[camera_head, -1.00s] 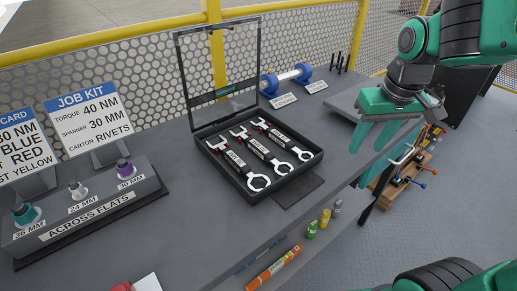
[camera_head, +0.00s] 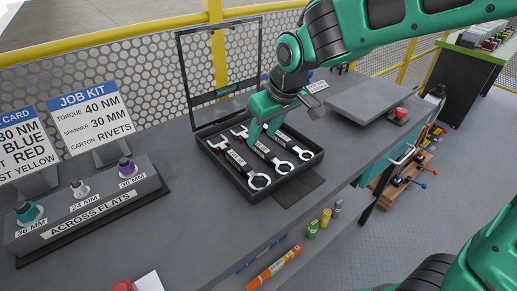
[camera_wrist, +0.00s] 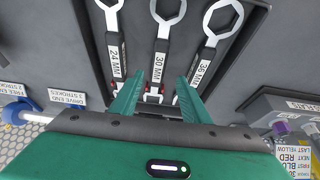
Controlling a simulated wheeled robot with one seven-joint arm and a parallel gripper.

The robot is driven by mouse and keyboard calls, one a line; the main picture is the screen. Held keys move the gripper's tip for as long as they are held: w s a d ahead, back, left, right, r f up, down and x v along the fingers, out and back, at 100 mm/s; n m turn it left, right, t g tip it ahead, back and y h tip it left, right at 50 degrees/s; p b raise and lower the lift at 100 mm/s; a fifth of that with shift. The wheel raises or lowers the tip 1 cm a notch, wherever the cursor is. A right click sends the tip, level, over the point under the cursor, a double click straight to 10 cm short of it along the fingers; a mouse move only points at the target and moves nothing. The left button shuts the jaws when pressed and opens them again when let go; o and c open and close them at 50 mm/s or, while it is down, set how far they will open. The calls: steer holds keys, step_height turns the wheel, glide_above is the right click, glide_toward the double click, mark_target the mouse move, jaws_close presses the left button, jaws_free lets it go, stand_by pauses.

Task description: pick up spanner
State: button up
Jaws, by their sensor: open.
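Three spanners with white-labelled handles lie side by side in an open black case (camera_head: 251,198). In the wrist view they read 24 MM (camera_wrist: 115,60), 30 MM (camera_wrist: 160,50) and 36 MM (camera_wrist: 205,60). The 30 MM spanner is the middle one, also seen in the head view (camera_head: 262,153). My gripper (camera_head: 265,134) is open, pointing down over the case. In the wrist view my gripper (camera_wrist: 157,92) has its fingers on either side of the 30 MM spanner's line, with nothing held. The fingers partly hide the spanners' far ends; contact cannot be told.
The case's clear lid (camera_head: 215,65) stands upright behind it. A job kit card (camera_head: 88,112) reads spanner 30 MM. A socket rack (camera_head: 90,210) stands at left. A grey plate (camera_head: 365,103) lies at right. The bench front is mostly clear.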

mark_target(258, 144)
steer(key=shift+x, duration=2.55)
steer(key=shift+w+d, duration=0.15)
steer(key=shift+d, duration=0.05)
jaws_close()
